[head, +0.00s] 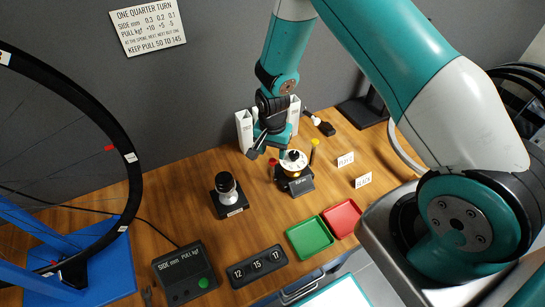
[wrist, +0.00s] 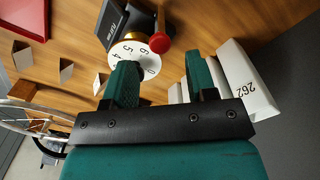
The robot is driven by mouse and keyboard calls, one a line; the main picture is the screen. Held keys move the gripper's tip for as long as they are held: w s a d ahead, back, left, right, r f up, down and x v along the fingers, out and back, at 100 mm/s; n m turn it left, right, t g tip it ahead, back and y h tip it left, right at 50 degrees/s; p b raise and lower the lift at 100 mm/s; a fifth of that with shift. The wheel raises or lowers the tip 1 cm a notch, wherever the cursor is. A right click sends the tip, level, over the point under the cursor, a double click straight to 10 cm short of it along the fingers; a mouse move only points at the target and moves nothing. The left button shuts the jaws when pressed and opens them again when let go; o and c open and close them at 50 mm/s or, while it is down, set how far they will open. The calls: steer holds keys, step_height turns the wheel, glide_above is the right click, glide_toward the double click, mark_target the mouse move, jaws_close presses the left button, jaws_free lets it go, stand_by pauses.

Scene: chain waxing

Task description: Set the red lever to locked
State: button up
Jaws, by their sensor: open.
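The red lever's round knob (head: 272,162) stands at the left side of a dial device on the wooden table. In the wrist view the red knob (wrist: 159,42) sits on a post beside the white numbered dial (wrist: 138,54), just beyond my fingertips. My gripper (head: 268,153) points down over the device's left side in the head view. Its two green fingers (wrist: 159,62) are apart with nothing between them, and the knob appears ahead of the gap, nearer the left finger. I see no contact. The lever's position marking cannot be read.
A yellow-topped post (head: 315,142) stands right of the dial. White boxes (head: 243,130) stand close behind my gripper. Green (head: 310,237) and red (head: 343,217) trays lie in front. A wheel (head: 128,130) fills the left.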

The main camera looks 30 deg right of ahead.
mark_target(273, 160)
steer(key=shift+f, duration=1.95)
jaws_close()
